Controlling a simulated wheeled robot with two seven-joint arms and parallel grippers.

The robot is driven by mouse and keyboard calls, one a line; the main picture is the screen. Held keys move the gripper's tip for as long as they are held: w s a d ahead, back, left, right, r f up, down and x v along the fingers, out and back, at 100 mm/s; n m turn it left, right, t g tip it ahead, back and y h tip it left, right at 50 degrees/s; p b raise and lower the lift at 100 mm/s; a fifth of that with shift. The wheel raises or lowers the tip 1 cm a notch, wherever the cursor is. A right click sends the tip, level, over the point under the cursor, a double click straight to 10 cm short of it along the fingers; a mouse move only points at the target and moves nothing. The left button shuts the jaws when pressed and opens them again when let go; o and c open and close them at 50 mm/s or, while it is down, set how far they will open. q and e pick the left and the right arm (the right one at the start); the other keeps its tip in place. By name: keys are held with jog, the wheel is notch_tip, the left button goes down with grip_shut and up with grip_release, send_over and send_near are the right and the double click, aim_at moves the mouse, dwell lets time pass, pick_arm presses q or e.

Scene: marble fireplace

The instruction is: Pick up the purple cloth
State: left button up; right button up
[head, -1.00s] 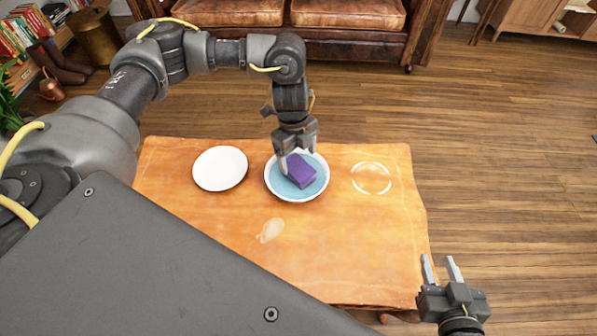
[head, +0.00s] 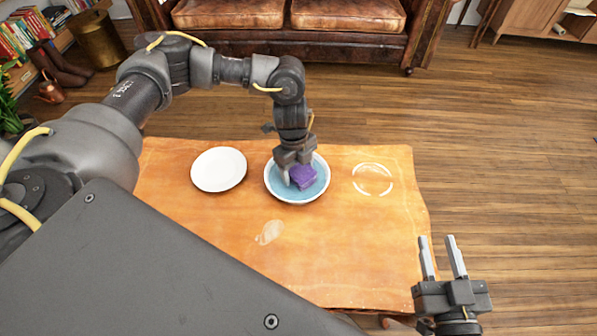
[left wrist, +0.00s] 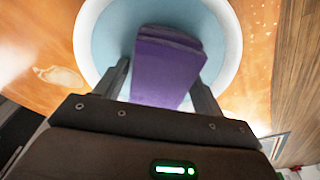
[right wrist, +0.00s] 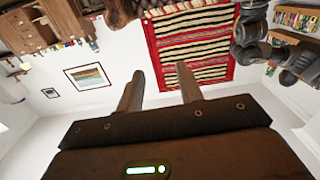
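The purple cloth (head: 303,178) is a folded, block-like bundle in the blue bowl with a pale rim (head: 281,191) on the table. My left gripper (head: 298,176) points down into the bowl at the cloth. In the left wrist view, the cloth (left wrist: 165,68) lies between its two widely spread fingers (left wrist: 160,85), one on each side. The gripper is open; whether a finger touches the cloth is unclear. My right gripper (head: 442,258) is open and empty beyond the table's front right corner; its spread fingers also show in the right wrist view (right wrist: 158,85).
The orange table (head: 350,245) is otherwise clear. A leather sofa (head: 350,14) stands behind.

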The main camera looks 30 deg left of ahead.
aim_at(299, 168)
pick_arm(q)
jog(key=c, duration=0.8)
jog(key=shift+r, duration=0.15)
